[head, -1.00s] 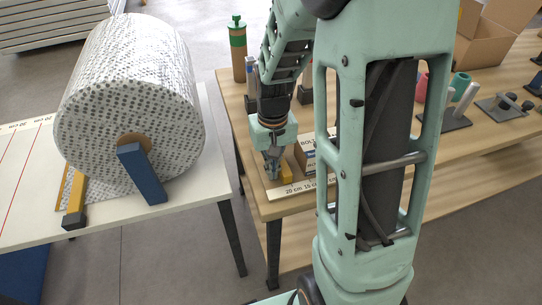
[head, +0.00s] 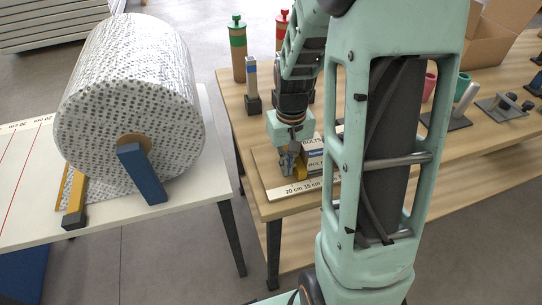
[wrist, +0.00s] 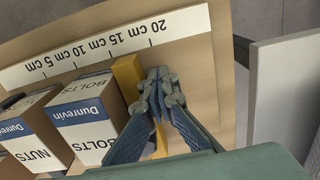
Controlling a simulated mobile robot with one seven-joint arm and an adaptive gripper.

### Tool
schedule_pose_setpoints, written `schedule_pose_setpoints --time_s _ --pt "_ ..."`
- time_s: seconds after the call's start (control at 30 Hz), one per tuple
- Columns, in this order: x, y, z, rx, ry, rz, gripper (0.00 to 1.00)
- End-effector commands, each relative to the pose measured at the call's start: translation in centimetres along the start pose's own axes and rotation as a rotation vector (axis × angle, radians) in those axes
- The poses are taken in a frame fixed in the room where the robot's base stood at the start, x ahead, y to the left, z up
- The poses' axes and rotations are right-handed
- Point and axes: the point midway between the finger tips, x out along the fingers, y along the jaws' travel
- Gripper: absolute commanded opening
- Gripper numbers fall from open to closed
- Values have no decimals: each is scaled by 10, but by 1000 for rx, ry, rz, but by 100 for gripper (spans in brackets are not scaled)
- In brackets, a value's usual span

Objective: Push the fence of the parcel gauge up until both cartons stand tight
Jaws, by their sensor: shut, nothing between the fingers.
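The yellow fence (wrist: 131,88) of the parcel gauge stands across the board by the scale strip (wrist: 105,47), between the 15 and 20 cm marks. It also shows in the head view (head: 300,171). The bolts carton (wrist: 92,112) stands beside the fence on its left in the wrist view, with the nuts carton (wrist: 32,130) further left. The fence looks close against the bolts carton; I cannot tell if the cartons touch each other. My gripper (wrist: 163,86) is shut and empty, its fingertips at the fence's outer side. In the head view, my gripper (head: 288,160) partly hides the fence.
Green-topped (head: 238,48) and red-topped (head: 282,30) cylinders stand at the table's back left. An open cardboard box (head: 490,40) and metal fixtures stand on the right. A large dotted roll (head: 130,90) lies on a separate white table.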

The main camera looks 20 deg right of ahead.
Motion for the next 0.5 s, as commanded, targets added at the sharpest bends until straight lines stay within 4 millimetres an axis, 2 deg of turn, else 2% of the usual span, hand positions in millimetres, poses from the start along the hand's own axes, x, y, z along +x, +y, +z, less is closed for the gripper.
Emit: schedule_pose_setpoints --time_s 0.5 --pt "0 22 0 2 0 1 0"
